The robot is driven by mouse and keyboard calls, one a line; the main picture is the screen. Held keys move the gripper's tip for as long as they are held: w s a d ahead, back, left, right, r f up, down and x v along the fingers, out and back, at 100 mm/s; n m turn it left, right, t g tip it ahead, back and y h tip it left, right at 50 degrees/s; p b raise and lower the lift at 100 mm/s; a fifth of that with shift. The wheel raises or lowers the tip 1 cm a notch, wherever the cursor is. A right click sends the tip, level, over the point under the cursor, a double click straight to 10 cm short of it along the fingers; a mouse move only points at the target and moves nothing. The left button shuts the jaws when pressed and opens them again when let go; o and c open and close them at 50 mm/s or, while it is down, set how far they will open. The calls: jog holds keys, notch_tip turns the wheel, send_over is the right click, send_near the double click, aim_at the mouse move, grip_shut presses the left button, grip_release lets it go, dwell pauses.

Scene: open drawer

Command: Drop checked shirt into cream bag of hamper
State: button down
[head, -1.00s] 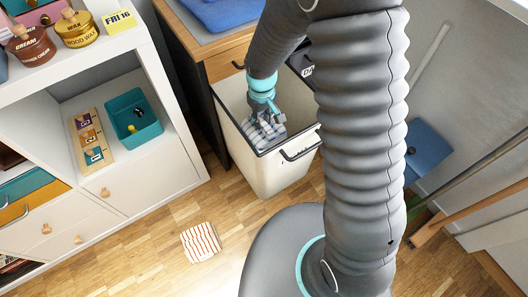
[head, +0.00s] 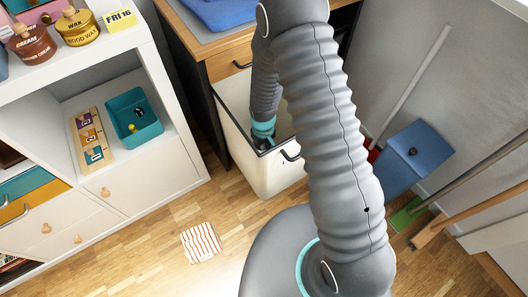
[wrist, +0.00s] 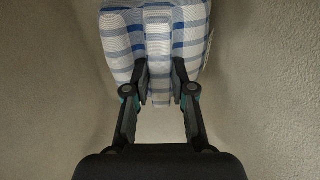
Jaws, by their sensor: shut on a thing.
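The checked shirt (wrist: 158,35), white with blue stripes, is between the fingertips of my gripper (wrist: 159,75) in the wrist view. My gripper is shut on it, and plain cream cloth surrounds both. In the head view the cream bag of the hamper (head: 262,165) stands on the floor below the wooden drawer. My wrist reaches down inside its opening. The front wall of the bag hides my fingers and the shirt there. My arm covers the right part of the hamper.
A red-and-white striped cloth (head: 201,242) lies on the wood floor left of my base. A white shelf (head: 150,190) with a teal bin (head: 135,115) stands at left. A blue dustpan or bin (head: 412,155) and long handles lean at right.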

jog(key=shift+f, duration=1.6)
jog(key=shift+f+b, duration=0.35)
jog(key=shift+b, duration=0.05)
jog(key=shift+f, duration=0.25)
jog(key=c, duration=1)
grip_release()
jog(key=shift+r, duration=0.1)
